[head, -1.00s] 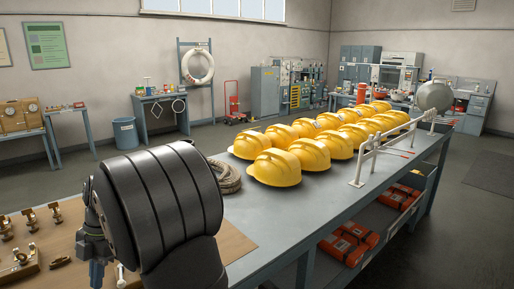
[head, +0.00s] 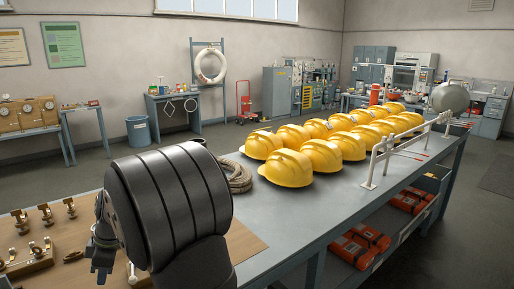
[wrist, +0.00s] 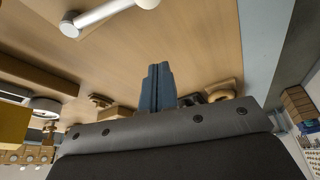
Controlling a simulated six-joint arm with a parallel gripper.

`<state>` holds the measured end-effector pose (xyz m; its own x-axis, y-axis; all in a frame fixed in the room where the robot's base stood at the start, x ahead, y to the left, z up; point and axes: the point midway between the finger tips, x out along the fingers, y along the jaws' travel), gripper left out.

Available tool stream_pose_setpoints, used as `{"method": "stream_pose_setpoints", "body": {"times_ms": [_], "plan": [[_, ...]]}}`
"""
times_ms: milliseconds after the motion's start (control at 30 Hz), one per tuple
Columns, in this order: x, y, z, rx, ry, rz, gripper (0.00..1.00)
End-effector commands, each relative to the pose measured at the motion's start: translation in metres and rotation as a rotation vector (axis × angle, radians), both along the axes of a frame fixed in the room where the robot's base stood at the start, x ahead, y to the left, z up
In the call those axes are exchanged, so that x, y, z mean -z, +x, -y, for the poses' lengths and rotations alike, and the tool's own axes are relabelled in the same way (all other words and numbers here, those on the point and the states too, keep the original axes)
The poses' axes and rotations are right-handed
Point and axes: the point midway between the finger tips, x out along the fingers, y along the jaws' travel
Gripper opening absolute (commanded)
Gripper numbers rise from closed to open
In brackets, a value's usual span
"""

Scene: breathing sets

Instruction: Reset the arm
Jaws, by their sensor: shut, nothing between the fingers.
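My gripper (head: 103,256) is at the lower left in the head view, beside my large dark arm link. In the wrist view its blue-grey fingers (wrist: 158,86) are together, with nothing between them. It is above the wooden board (head: 246,246) on the workbench, apart from the brass fittings. The board also fills much of the wrist view (wrist: 190,45). My arm link hides part of the board and bench.
Yellow helmets (head: 288,168) stand in rows on the grey bench (head: 300,215), with a coiled rope (head: 238,178) beside them. A white rail (head: 385,157) runs along the right edge. Brass fittings (head: 45,212) lie at left. A white rod (wrist: 105,14) lies on the board. Bare bench lies in front of the helmets.

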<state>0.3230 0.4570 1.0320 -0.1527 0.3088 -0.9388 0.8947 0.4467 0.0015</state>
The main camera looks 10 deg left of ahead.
Motion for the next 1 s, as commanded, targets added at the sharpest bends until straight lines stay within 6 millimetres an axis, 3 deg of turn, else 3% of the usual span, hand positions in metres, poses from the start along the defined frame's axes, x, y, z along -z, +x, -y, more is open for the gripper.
{"method": "stream_pose_setpoints", "body": {"times_ms": [200,667,1000], "plan": [[-0.013,-0.016,-0.034,0.011,0.005,0.0,0.0],[-0.102,-0.001,-0.005,0.013,0.004,0.001,0.0],[-0.124,0.052,0.032,0.011,0.007,-0.008,0.0]]}}
